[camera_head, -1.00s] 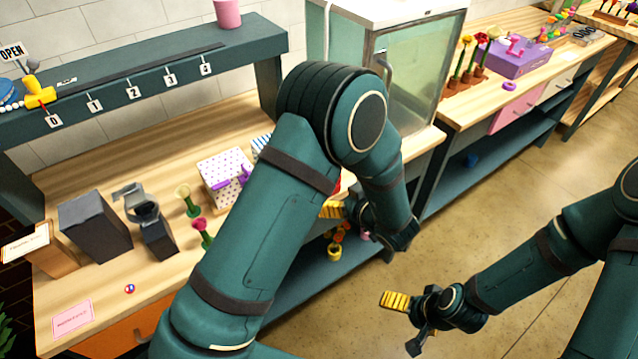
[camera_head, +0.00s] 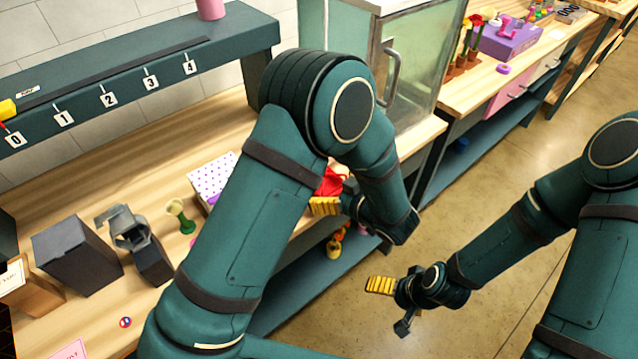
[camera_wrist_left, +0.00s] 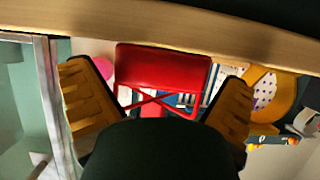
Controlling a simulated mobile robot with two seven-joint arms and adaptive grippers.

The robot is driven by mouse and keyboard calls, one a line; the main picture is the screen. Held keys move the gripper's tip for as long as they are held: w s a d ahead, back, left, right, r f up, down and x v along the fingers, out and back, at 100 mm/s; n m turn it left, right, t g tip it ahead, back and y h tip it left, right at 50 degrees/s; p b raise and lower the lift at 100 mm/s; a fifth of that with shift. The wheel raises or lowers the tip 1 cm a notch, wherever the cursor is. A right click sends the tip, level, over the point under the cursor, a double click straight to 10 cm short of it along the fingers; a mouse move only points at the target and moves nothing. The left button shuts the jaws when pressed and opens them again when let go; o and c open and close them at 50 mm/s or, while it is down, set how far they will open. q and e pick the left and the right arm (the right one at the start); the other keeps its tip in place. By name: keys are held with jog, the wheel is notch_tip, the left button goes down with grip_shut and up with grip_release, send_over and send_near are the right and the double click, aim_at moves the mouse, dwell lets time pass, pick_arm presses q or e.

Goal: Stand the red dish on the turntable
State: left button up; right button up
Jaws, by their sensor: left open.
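A red thing (camera_head: 332,181), which I take for the red dish, shows partly behind my left arm at the counter's front edge. In the left wrist view the red thing (camera_wrist_left: 163,65) has a broad flat face and thin crossed bars below it. My left gripper (camera_wrist_left: 157,78) is open, with a yellow-padded finger on each side of the red thing in that view. I cannot tell how far off it is. In the head view the left gripper (camera_head: 350,212) is over the counter's front edge. My right gripper (camera_head: 390,305) is open and empty above the floor. I cannot make out the turntable.
A polka-dot box (camera_head: 212,178), a green vase (camera_head: 180,215) and dark grey blocks (camera_head: 78,256) stand on the wooden counter (camera_head: 150,165). A numbered shelf (camera_head: 140,75) runs behind. A glass cabinet (camera_head: 408,65) stands to the right. My left arm hides much of the counter.

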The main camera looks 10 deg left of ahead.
pick_arm(q)
jog(key=shift+a, duration=0.15)
jog(key=shift+c, duration=1)
jog(key=c, duration=0.9)
jog(key=shift+c, duration=0.2)
jog(key=shift+r, duration=0.15)
notch_tip(320, 180, up, 18)
jog(key=p, duration=0.3)
jog(key=shift+p, duration=0.35)
jog(key=shift+d, duration=0.2)
